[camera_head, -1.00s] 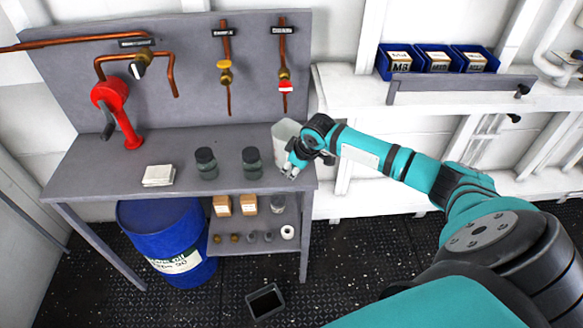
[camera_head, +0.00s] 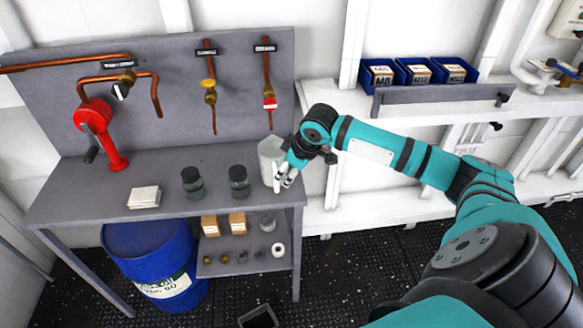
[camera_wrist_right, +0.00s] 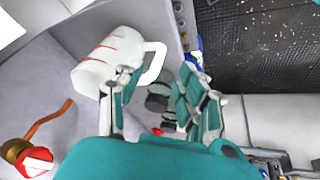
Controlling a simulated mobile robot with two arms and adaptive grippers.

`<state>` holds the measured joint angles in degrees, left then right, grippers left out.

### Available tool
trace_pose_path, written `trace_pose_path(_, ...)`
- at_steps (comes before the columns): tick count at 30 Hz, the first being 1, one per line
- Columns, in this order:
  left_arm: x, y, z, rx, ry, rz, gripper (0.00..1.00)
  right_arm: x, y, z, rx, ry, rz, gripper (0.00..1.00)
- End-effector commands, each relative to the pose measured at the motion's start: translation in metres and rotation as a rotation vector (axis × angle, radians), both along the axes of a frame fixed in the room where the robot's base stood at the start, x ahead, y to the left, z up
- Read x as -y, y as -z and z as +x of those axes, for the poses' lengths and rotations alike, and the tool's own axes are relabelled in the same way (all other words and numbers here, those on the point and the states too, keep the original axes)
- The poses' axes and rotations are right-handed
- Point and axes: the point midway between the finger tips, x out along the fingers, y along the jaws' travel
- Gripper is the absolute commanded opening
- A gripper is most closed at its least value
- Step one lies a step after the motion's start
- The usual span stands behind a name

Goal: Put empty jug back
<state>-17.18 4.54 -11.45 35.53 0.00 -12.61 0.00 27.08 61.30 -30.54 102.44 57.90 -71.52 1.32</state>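The jug (camera_head: 270,158) is white and stands upright on the right end of the grey workbench (camera_head: 100,190). In the right wrist view the jug (camera_wrist_right: 108,62) shows red marks on its side and a white handle (camera_wrist_right: 155,62). My right gripper (camera_head: 284,180) is just right of and in front of the jug in the head view. In the wrist view my right gripper (camera_wrist_right: 160,95) has its fingers spread, with the left finger overlapping the jug near the handle. I cannot tell whether it touches. The jug's inside is hidden. My left gripper is out of view.
Two dark jars (camera_head: 239,181) stand left of the jug, with a white cloth stack (camera_head: 144,197) farther left. A red tap (camera_head: 103,130) rises at the back left. A blue drum (camera_head: 155,260) stands below. Blue bins (camera_head: 413,72) sit on the right shelf.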

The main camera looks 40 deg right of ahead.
Motion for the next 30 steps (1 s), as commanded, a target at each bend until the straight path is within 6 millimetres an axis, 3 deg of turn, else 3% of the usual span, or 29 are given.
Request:
trace_pose_path(7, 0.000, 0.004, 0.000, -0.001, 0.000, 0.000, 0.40, 0.002, -0.027, -0.013, -0.002, 0.000, -0.001, 0.38)
trace_pose_path(16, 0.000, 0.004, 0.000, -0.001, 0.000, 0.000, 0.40, -0.003, -0.027, -0.013, 0.007, -0.005, 0.008, 0.38)
trace_pose_path(20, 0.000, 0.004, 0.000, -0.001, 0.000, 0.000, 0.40, -0.039, -0.004, -0.001, 0.078, -0.043, 0.062, 0.38)
trace_pose_path(27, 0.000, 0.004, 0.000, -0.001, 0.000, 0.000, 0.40, -0.130, 0.042, 0.018, 0.327, -0.082, 0.219, 0.38)
trace_pose_path(30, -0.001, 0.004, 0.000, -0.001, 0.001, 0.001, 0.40, -0.149, 0.068, 0.018, 0.396, -0.047, 0.259, 0.38)
